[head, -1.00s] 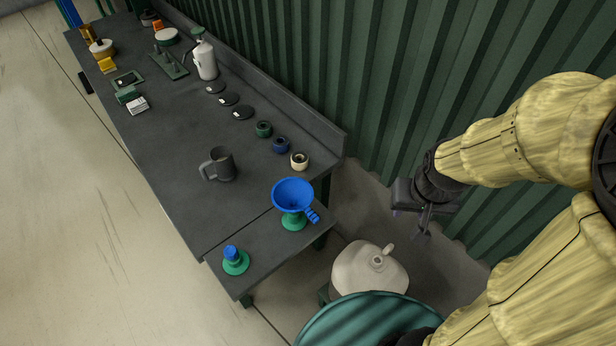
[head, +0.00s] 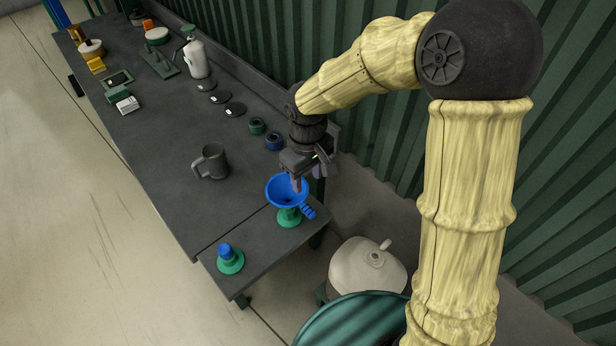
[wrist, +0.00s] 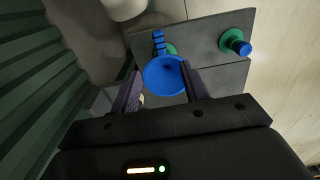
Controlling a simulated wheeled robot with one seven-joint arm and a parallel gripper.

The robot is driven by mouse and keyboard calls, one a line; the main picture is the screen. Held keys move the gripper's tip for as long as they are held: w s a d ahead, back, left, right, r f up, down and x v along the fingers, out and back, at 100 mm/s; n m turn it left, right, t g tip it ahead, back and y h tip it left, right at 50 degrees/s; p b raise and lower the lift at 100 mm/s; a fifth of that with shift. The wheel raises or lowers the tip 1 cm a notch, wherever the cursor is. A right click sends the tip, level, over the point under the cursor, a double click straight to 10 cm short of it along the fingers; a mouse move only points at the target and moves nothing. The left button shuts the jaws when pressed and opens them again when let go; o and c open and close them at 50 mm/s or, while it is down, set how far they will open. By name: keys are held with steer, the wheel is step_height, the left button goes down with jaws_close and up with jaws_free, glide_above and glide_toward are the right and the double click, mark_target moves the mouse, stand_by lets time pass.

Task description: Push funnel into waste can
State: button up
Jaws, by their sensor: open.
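The blue funnel (head: 285,190) sits upright on a green stand (head: 289,218) on the lower shelf at the near end of the bench. Its ribbed handle points to the lower right. My gripper (head: 297,184) is above the funnel's rear rim, pointing down. In the wrist view my gripper (wrist: 162,88) is open, with the funnel bowl (wrist: 165,76) showing between and beyond its two fingers. I cannot tell whether a finger touches the funnel. A round green vessel (head: 350,322), possibly the waste can, stands at the bottom edge, partly cut off.
A white jug (head: 368,268) stands below the shelf, beside the green vessel. A blue-topped green piece (head: 230,258) is on the shelf's left. A grey mug (head: 211,162) and small rings (head: 274,141) are on the bench. A corrugated green wall is behind.

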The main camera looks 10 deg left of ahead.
mark_target(308, 216)
stand_by(0.3)
step_height(308, 216, down, 17)
steer(key=shift+d+f, duration=0.1)
steer(key=shift+f, duration=0.1)
stand_by(0.5)
steer(key=shift+c, duration=0.4)
jaws_close()
